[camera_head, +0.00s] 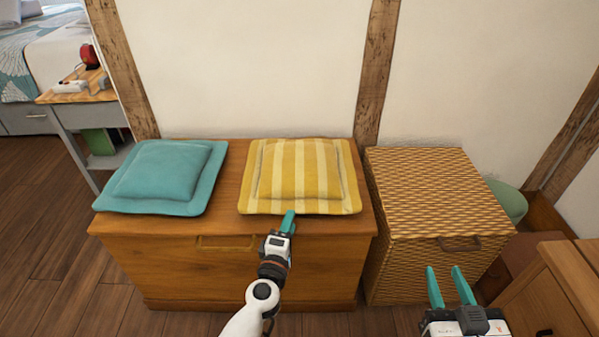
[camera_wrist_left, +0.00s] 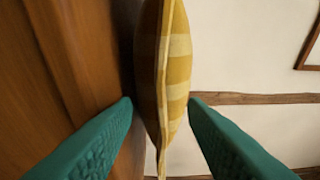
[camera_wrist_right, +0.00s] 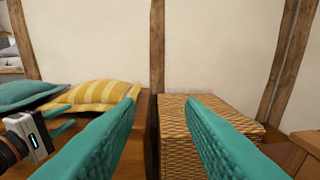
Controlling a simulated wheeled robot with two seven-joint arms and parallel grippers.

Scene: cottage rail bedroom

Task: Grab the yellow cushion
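The yellow cushion (camera_head: 300,174) has pale stripes and lies flat on the right part of the wooden chest's top. Its front edge is at the chest's front edge. My left gripper (camera_head: 288,222) is at that front edge. In the left wrist view the cushion (camera_wrist_left: 174,75) shows edge-on between the two teal fingers (camera_wrist_left: 160,105), which are spread apart with gaps on both sides. My right gripper (camera_head: 452,287) is open and empty in front of the wicker basket. The cushion also shows at the left of the right wrist view (camera_wrist_right: 98,93).
A teal cushion (camera_head: 166,172) lies on the left of the wooden chest (camera_head: 150,265). The wicker basket (camera_head: 430,190) stands right of the chest. A wooden cabinet (camera_head: 545,300) is at the lower right. A side table (camera_head: 85,112) stands at the far left.

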